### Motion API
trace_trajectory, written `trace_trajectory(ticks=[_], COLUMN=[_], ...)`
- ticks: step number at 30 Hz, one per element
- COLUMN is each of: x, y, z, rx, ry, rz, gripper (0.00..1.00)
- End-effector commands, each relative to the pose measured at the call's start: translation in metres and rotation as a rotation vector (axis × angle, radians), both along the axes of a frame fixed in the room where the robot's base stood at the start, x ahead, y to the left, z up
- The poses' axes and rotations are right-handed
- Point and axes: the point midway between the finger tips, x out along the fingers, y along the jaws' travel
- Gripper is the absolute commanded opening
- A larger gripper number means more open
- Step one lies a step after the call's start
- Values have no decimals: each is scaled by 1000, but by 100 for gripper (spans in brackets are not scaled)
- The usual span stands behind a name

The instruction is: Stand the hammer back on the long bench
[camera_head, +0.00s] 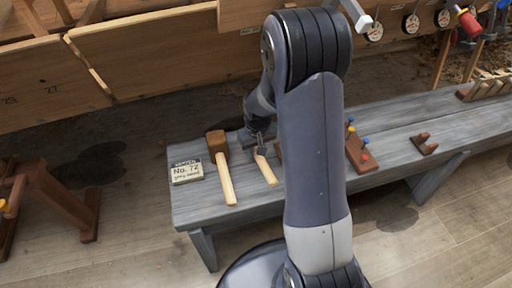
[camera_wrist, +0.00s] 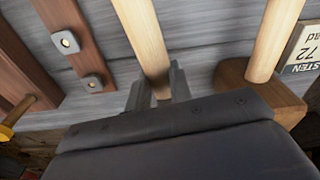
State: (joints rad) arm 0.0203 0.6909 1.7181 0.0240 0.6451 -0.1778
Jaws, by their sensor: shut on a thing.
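The hammer's pale wooden handle (camera_head: 266,170) shows at the left end of the long grey bench (camera_head: 395,128), just below my gripper (camera_head: 259,140). In the wrist view the handle (camera_wrist: 143,35) runs in between the two grey fingertips (camera_wrist: 156,92), and my gripper is shut on it. The hammer's head is not clear in either view; my gripper and arm cover that end. The handle is slanted and low over the bench top; I cannot tell whether it touches.
A brown-headed mallet (camera_head: 217,145) lies left of the hammer, beside a card reading "No. 72" (camera_head: 186,171). A brown wooden rack (camera_head: 358,152) with coloured-ended tools and a small brown piece (camera_head: 424,143) are to the right. My arm hides the bench's middle.

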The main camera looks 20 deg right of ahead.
Motion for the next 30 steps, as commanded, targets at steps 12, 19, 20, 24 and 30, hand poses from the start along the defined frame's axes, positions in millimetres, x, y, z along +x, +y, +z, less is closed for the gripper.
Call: trace_trajectory(ticks=[12, 19, 20, 24, 30], x=[1, 1, 1, 1, 1], y=[0, 0, 0, 0, 0], z=[-1, -5, -5, -8, -10], rx=[0, 0, 0, 0, -1], ry=[-3, -3, -3, -3, -3], rz=[0, 0, 0, 0, 0], gripper=[0, 0, 0, 0, 23])
